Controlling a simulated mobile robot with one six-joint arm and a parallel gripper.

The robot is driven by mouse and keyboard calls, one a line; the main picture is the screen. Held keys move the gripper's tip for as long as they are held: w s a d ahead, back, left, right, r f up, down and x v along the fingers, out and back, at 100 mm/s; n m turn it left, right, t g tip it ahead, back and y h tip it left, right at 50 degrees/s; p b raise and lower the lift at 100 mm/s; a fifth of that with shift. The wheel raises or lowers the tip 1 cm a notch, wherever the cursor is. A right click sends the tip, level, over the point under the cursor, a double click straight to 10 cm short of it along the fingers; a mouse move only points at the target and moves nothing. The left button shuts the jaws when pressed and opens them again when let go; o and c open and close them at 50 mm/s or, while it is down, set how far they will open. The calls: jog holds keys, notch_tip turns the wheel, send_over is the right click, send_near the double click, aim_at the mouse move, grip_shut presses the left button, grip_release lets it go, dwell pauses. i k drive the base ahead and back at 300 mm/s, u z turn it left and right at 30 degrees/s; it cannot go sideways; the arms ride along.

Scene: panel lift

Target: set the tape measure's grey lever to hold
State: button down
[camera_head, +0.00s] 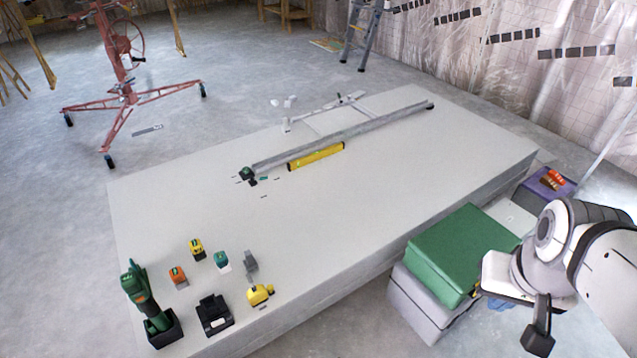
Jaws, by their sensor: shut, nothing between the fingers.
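Several small tool-like items stand near the front left of the pale slab. They are a yellow one (259,294), a yellow-and-black one (197,249), an orange one (178,277), a teal-and-white one (221,261) and a grey one (250,263). I cannot tell which is the tape measure; no grey lever or its setting can be made out at this size. My gripper (538,340), dark and at the lower right, is shut and empty. It is well to the right of these items, off the slab and touching none of them.
The pale slab (380,210) is mostly bare. A green drill (138,288) and a black box (214,314) are at its front left. A yellow level (316,156) lies beside a long rail. A green box (462,248) stands between slab and arm. A red stand (125,95) is behind.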

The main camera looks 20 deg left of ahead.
aim_at(253, 289)
jog(key=u, duration=0.55)
jog(key=i, duration=1.1)
jog(key=u, duration=0.8)
